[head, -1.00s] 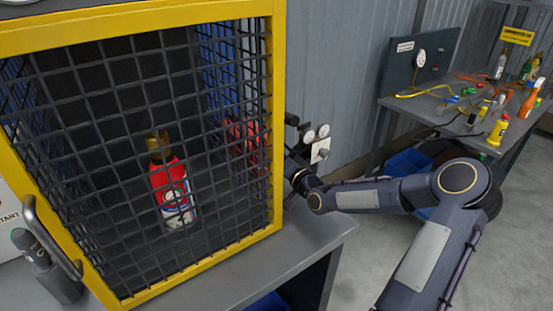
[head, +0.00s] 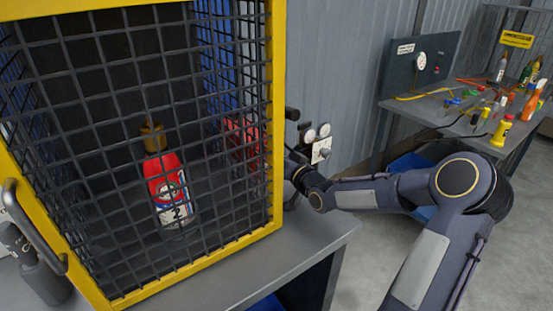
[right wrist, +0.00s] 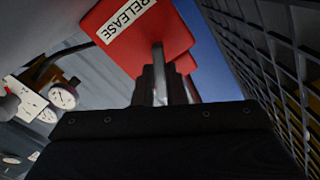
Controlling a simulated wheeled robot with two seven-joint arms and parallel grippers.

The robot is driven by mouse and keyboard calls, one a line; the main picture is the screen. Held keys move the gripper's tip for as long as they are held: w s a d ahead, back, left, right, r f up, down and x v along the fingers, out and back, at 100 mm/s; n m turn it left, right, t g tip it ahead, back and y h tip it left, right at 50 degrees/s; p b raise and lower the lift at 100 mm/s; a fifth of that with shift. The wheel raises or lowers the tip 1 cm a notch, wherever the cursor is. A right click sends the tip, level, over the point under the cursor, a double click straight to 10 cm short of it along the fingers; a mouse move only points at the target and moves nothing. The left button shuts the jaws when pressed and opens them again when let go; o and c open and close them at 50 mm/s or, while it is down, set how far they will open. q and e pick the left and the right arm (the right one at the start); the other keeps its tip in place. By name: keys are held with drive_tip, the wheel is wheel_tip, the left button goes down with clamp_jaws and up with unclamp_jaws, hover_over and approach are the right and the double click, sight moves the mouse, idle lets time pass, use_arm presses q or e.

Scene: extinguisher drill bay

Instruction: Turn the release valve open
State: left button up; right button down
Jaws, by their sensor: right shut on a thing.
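The release valve shows in the right wrist view as a red plate (right wrist: 140,32) with a white RELEASE label, with a grey metal handle (right wrist: 159,72) in front of it. My right gripper (right wrist: 165,85) is shut on this handle, its dark fingers close around it. In the head view, a red part (head: 243,140) shows through the mesh at the cage's right side. My right arm reaches in from the right to that side, and its fingers are hidden there. The handle's exact turn angle is hard to tell. My left gripper is not seen.
A yellow-framed mesh cage (head: 277,120) stands on a grey bench (head: 305,238), with a red bottle (head: 166,185) inside. Dials (head: 316,133) are beside the cage. The cage mesh (right wrist: 265,60) is close at my right wrist's right. A cluttered table (head: 452,112) stands behind.

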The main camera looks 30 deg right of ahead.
drive_tip(key=c, duration=1.5)
unclamp_jaws()
drive_tip(key=shift+s, duration=0.1)
drive_tip(key=s, duration=0.7)
drive_tip(key=shift+s+d, duration=0.3)
drive_tip(key=shift+d, duration=0.05)
